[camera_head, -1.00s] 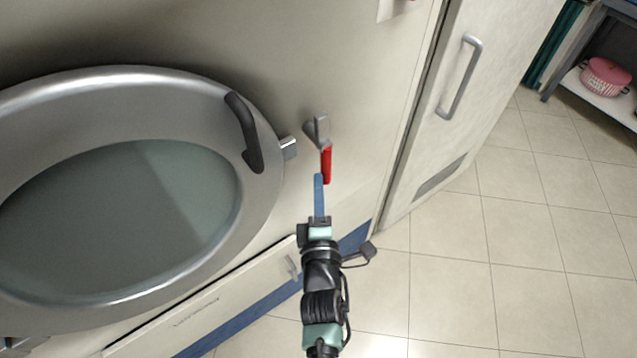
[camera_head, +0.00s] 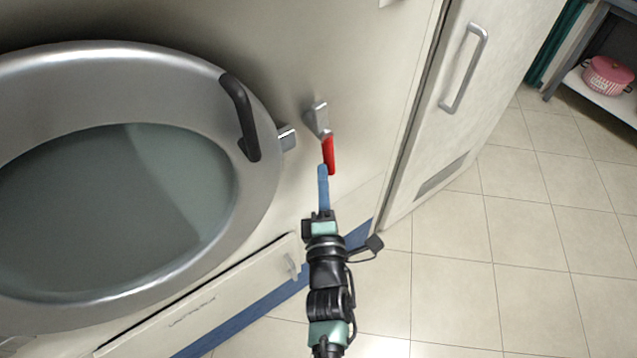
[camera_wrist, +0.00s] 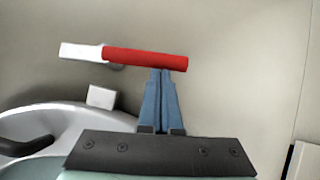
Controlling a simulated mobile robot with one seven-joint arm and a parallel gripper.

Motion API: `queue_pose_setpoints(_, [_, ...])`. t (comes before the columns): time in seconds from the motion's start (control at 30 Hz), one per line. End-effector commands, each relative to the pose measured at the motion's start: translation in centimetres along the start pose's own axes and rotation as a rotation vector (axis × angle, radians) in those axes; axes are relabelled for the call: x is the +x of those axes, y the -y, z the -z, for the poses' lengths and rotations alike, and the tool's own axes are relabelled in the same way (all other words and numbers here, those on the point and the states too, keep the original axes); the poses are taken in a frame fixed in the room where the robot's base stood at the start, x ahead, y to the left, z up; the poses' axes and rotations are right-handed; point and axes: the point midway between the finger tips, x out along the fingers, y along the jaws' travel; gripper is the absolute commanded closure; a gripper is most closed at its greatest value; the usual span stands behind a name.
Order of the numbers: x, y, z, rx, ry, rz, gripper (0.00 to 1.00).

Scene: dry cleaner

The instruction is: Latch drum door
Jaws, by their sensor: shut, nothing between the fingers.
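The round drum door (camera_head: 255,190) has a wide silver rim, dark glass and a black handle (camera_head: 240,118). A small metal catch (camera_head: 287,138) sticks out of its right edge. To the right of it, the latch lever has a grey metal base (camera_head: 317,118) and a red grip (camera_head: 328,155) that hangs down. My gripper (camera_head: 323,168) has blue fingers, shut together and empty, with the tips at the lower end of the red grip. In the wrist view the closed fingertips (camera_wrist: 164,72) are right at the red grip (camera_wrist: 145,58), near its free end; whether they touch I cannot tell.
A tall cabinet door with a grey handle (camera_head: 464,68) stands to the right of the machine. A lower panel with a small handle (camera_head: 291,266) lies below the drum door. A pink basket (camera_head: 607,76) sits on a shelf at the far right. The tiled floor is clear.

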Motion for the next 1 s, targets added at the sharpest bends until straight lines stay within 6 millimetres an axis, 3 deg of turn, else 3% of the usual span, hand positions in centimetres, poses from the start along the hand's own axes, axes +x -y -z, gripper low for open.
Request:
queue_pose_setpoints(0.4, [1.5, 1.8, -2.3, -0.274, 0.006, -0.187, 1.00])
queue_pose_setpoints(1.0, [4.0, 0.9, -6.2, -0.751, 0.007, -0.505, 1.00])
